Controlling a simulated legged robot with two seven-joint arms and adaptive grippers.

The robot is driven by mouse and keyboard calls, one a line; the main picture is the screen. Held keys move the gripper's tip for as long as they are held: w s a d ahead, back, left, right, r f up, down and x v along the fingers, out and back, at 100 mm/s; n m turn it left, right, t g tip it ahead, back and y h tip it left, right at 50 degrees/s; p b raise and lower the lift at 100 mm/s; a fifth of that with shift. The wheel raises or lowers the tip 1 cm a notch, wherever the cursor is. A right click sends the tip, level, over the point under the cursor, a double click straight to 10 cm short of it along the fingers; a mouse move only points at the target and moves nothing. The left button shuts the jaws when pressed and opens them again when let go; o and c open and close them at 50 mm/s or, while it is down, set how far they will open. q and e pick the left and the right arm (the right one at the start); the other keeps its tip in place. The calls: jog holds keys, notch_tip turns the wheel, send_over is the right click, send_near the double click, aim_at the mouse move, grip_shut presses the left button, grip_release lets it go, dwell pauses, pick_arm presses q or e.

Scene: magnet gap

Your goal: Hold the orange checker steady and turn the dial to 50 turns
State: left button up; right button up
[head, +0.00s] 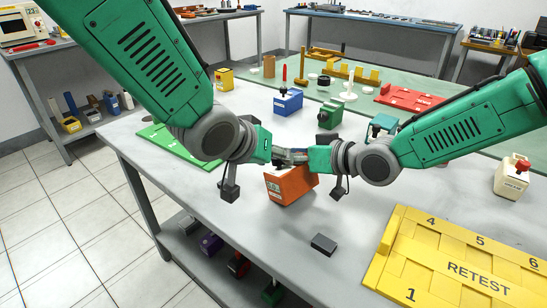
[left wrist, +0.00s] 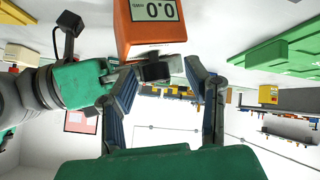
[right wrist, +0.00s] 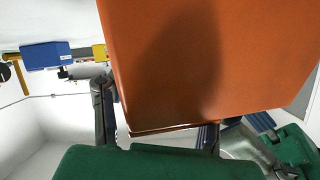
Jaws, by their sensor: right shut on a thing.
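The orange checker (head: 292,186) sits on the grey table between my arms in the head view. It also fills much of the right wrist view (right wrist: 205,60), and it shows upside down in the left wrist view (left wrist: 132,30) with its display reading 0.0. My right gripper (right wrist: 158,112) is shut on the checker, with fingers on either side of it. My left gripper (left wrist: 160,72) is open, its fingers apart close by the checker; a dark piece shows between them, and I cannot tell whether it is the dial. In the head view both grippers crowd over the checker's top and hide the dial.
A yellow RETEST tray (head: 455,272) lies at front right, with a small dark block (head: 323,243) left of it. A blue checker (head: 288,102), a green checker (head: 329,114) and a red board (head: 408,98) stand behind. A green board (head: 178,146) lies at left.

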pick_arm(q)
jog(key=v, duration=1.2)
jog(key=shift+s+f, duration=0.1)
jog(key=shift+a+f+m+t+h, duration=0.8)
jog(key=shift+a+f+m+h, duration=0.95)
jog(key=shift+h, duration=0.85)
jog(key=x, duration=1.2)
jog(key=shift+w+d+f, duration=0.15)
jog(key=shift+w+f, duration=0.05)
jog(key=shift+f, duration=0.2)
grip_shut()
